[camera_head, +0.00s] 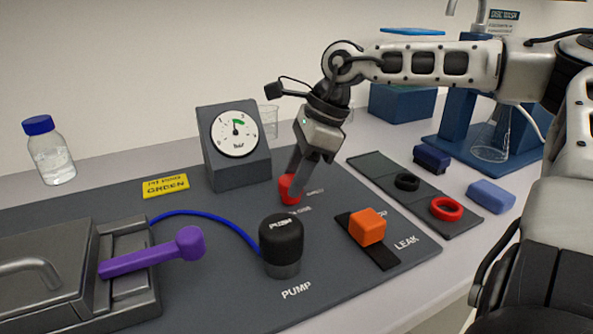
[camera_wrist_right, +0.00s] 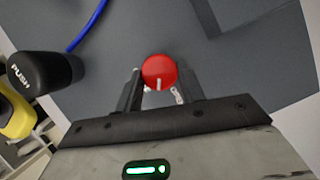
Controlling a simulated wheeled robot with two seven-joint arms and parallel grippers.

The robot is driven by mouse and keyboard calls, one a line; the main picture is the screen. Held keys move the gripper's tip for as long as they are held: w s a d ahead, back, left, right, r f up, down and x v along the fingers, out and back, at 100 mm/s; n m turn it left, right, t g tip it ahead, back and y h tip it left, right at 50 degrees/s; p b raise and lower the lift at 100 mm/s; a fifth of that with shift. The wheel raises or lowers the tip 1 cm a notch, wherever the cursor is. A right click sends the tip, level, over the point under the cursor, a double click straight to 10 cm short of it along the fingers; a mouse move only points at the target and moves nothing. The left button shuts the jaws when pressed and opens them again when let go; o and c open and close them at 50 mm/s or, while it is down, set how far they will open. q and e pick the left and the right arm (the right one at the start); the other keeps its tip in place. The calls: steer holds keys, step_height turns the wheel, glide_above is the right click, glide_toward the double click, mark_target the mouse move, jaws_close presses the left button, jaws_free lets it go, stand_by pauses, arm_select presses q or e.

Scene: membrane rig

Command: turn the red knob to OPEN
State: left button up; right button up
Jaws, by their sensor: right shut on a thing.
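The red knob (camera_head: 289,190) stands on the dark rig board, in front of the gauge. It also shows in the right wrist view (camera_wrist_right: 159,72), round, with a short white mark on its edge facing my gripper. My right gripper (camera_head: 294,178) comes down on the knob from above and is shut on it, with one finger on each side in the wrist view (camera_wrist_right: 160,88). White lettering beside the knob is partly hidden; the word OPEN cannot be read in full. My left gripper is not in view.
A black PUSH pump (camera_head: 282,243), purple lever (camera_head: 150,255) and orange block (camera_head: 367,226) stand on the board. The gauge (camera_head: 236,145) is behind. A tray with rings (camera_head: 410,187) and a blue block (camera_head: 491,196) lie right. A bottle (camera_head: 48,155) stands far left.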

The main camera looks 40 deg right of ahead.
steer(key=n, duration=0.2)
steer(key=n+g, duration=0.1)
steer(key=n, duration=0.1)
steer(key=n+g+b, duration=0.1)
steer(key=shift+w+d+n+y, duration=0.1)
steer(key=shift+w+n+y, duration=0.2)
steer(key=shift+n, duration=0.1)
stand_by(0.3)
steer(key=o, duration=1)
steer(key=shift+r, duration=0.1)
steer(key=p+v, duration=0.2)
steer(key=v, duration=1.3)
steer(key=shift+w+d+r, duration=0.15)
steer(key=shift+d+r, duration=0.1)
steer(key=shift+r, duration=0.1)
